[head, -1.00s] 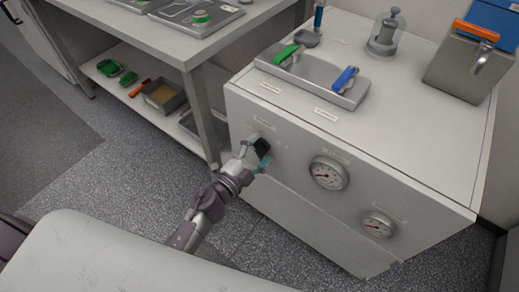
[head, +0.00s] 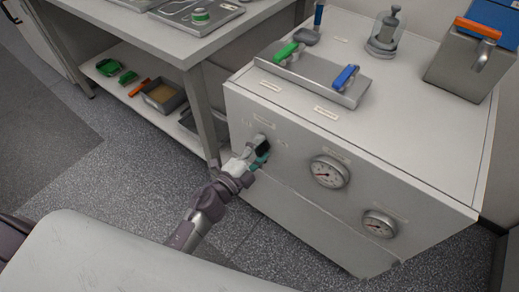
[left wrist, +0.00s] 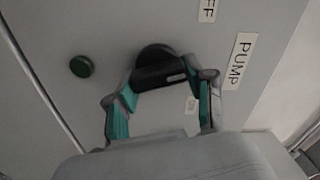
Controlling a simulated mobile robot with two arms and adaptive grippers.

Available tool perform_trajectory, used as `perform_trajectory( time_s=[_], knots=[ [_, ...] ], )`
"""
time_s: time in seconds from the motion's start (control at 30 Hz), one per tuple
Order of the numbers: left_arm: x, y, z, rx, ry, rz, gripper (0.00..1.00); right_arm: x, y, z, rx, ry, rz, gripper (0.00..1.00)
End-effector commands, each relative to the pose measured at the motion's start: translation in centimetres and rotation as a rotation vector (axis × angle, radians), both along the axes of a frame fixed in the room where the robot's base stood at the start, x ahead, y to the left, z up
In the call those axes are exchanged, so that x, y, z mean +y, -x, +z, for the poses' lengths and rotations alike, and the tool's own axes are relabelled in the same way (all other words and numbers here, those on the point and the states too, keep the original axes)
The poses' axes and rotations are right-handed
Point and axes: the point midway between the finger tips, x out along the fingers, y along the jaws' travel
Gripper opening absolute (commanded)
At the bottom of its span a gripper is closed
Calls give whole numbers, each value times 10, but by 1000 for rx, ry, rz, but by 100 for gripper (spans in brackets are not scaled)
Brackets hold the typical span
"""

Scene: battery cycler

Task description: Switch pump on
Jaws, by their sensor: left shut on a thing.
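The pump switch is a black rotary knob (head: 262,145) on the upper left of the white cabinet's front. In the left wrist view the knob (left wrist: 158,74) has a raised bar with a pale mark near its right end. A "PUMP" label (left wrist: 238,62) is to its right, and a partly cut-off label ending "FF" (left wrist: 208,9) is above. A small label (left wrist: 191,105) below it is too blurred to read. My left gripper (head: 257,155) is shut on the knob, its teal-padded fingers (left wrist: 166,92) on either side of the bar. My right gripper is not in view.
A dark green round lamp or button (left wrist: 82,66) sits beside the knob. Two round gauges (head: 329,171) (head: 379,223) are on the cabinet front. A metal tray (head: 315,84) with green and blue handled items is on top. A bench (head: 150,30) with a lower shelf stands to the left.

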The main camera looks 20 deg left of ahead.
Motion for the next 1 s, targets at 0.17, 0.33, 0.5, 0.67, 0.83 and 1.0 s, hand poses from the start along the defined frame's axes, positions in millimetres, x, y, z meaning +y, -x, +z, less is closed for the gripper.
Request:
perform_trajectory(
  time_s=[0.17, 0.33, 0.5, 0.67, 0.83, 1.0],
  knots=[
    [-1, 1, -3, -57, -157, -2, 19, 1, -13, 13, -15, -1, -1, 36],
    [0, 1, -5, -111, -310, -2, 19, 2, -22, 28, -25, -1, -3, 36],
    [-1, 1, -6, -164, -455, -2, 19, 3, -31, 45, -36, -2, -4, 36],
    [0, 1, -7, -207, -573, -2, 19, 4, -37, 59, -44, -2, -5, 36],
    [0, 0, -7, -241, -670, -1, 19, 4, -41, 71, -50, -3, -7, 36],
    [0, 1, -7, -265, -734, -2, 19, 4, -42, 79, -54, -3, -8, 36]
  ],
)
